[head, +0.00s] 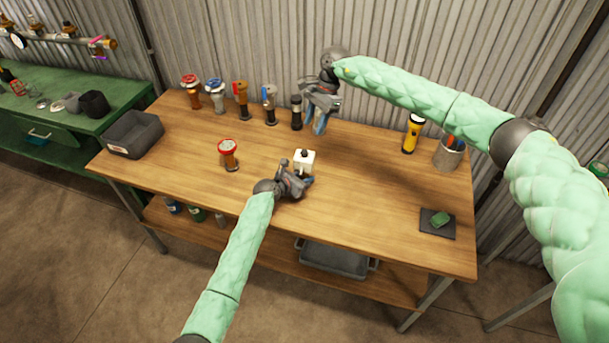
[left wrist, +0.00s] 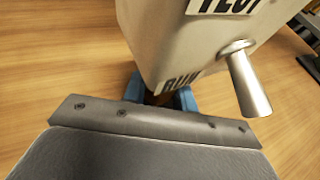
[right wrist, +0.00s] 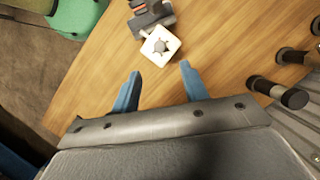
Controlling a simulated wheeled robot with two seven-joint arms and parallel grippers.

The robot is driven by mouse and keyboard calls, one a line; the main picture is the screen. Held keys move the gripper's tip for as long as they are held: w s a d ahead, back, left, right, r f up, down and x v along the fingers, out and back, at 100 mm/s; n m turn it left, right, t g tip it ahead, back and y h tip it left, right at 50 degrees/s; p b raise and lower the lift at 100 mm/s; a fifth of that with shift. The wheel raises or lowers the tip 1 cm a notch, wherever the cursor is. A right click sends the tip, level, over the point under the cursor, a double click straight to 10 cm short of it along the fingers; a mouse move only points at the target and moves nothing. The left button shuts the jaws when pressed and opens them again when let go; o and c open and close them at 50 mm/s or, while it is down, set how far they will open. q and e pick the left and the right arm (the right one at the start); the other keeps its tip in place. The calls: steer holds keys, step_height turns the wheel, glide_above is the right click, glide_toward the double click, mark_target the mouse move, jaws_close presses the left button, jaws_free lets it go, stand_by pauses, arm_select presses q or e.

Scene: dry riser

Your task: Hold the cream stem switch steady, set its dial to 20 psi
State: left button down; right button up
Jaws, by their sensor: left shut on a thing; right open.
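The cream stem switch (head: 304,156) stands near the middle of the workbench, a boxy head with a dark dial on top. My left gripper (head: 304,181) is shut on its lower part, under the box. In the left wrist view the switch (left wrist: 185,45) shows TEST and RUN labels and a metal lever; the blue fingers close below the box, and the gripped part is mostly hidden. In the right wrist view the dial (right wrist: 161,45) faces up; its marks are too small to read. My right gripper (head: 319,122) is open and empty, behind and above the switch, apart from it.
A red-topped valve (head: 229,155) stands left of the switch. Several valves and a black-topped cylinder (head: 296,112) line the back. A grey bin (head: 133,134), yellow flashlight (head: 411,133), tool can (head: 449,153) and dark pad (head: 437,229) sit around the edges.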

mark_target(304, 151)
steer(key=s+a+r+t+h, duration=0.1)
steer(key=s+a+r, duration=0.1)
steer(key=a, duration=0.3)
steer(key=f+m, duration=0.1)
steer(key=f, duration=0.2)
steer(key=d+f+m+h, duration=0.1)
steer(key=f+m, duration=0.1)
steer(key=f, duration=0.2)
steer(key=f+m+t+h, duration=0.1)
steer(key=f+m, duration=0.1)
steer(key=f, duration=0.2)
steer(key=shift+s+d+f, duration=0.1)
steer(key=shift+s+d, duration=0.05)
steer(key=shift+d, duration=0.15)
steer(key=shift+c, duration=0.2)
jaws_close()
